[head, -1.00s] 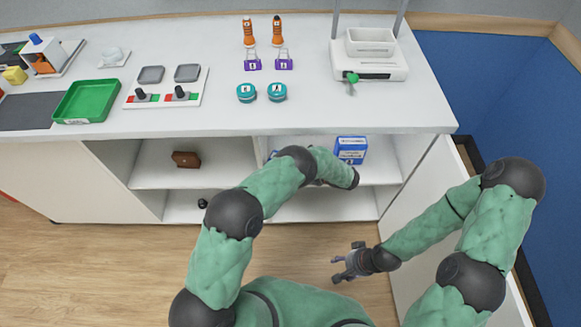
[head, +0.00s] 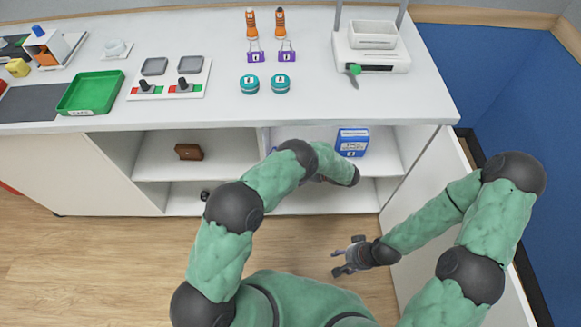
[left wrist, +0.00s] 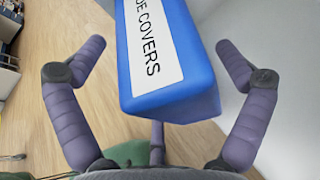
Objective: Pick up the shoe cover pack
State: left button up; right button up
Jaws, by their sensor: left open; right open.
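The shoe cover pack (head: 352,142) is a blue box with a white label, standing in the right cabinet bay under the counter. In the left wrist view the pack (left wrist: 165,60) reads "COVERS" and lies between the spread purple fingers of my left gripper (left wrist: 160,48). Gaps show on both sides of it, so the gripper is open. In the head view my left forearm reaches into the bay just left of the pack and hides most of the left gripper. My right gripper (head: 337,262) is open and empty above the floor, in front of the cabinet.
The counter (head: 330,110) overhangs the bay. A cabinet door (head: 430,185) stands open at right, beside my right arm. A brown item (head: 188,151) lies on the left shelf. Boots, purple clips, teal tins and a green tray (head: 90,92) are on the counter.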

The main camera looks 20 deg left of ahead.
pick_arm(q)
jog(key=v, duration=1.2)
jog(key=a+r+h+p, duration=0.4)
jog(key=a+p, duration=0.3)
jog(key=shift+g, duration=0.3)
jog(key=x, duration=0.2)
jog(key=b+x, duration=0.1)
jog(key=w+x, duration=0.1)
jog(key=x, duration=0.1)
jog(key=shift+d+f+b, duration=0.15)
jog(key=shift+f+b, duration=0.25)
jog(key=shift+f, duration=0.1)
jog(key=b+x, duration=0.2)
jog(key=x, duration=0.3)
jog(key=shift+f, duration=0.2)
jog(key=c, duration=1.3)
